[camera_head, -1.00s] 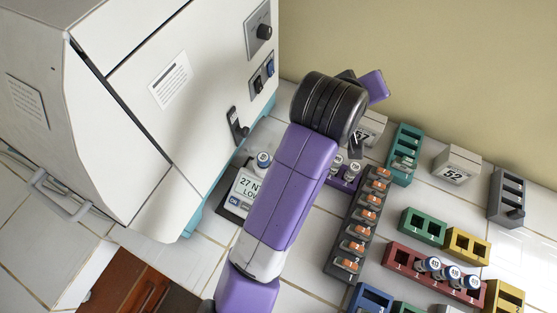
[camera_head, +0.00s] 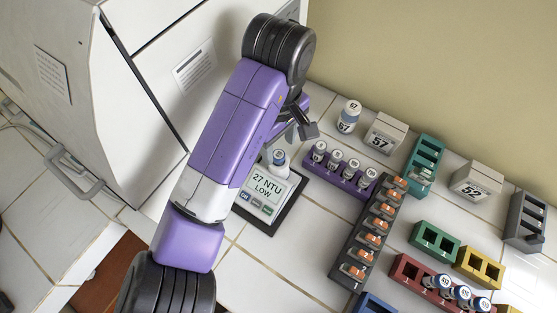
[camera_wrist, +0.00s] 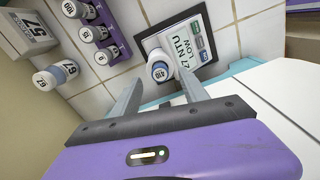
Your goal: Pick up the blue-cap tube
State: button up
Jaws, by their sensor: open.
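A tube with a blue-ringed, white-topped cap (camera_head: 279,158) stands on the turbidity meter (camera_head: 262,218), whose screen reads 27 NTU LOW. In the wrist view this tube (camera_wrist: 160,71) shows ahead of my jaws, between the two finger lines. My gripper (camera_wrist: 162,80) is open and empty, with no finger clearly touching the tube. In the head view my gripper (camera_head: 300,125) is partly hidden by my wrist, above and right of the tube. Another tube with blue on it, marked 67 (camera_head: 348,117), stands beside the white box marked 57 (camera_head: 386,134).
A purple rack (camera_head: 341,174) with several tubes stands right of the meter. A dark rack with orange-marked slots (camera_head: 366,235) lies beyond it. A red rack (camera_head: 408,272) holds several blue-capped tubes. The large white incubator (camera_head: 150,100) stands close on the left.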

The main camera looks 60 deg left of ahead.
aim_at(279, 155)
notch_tip(279, 155, down, 4)
jog(key=shift+r, duration=0.2)
grip_shut()
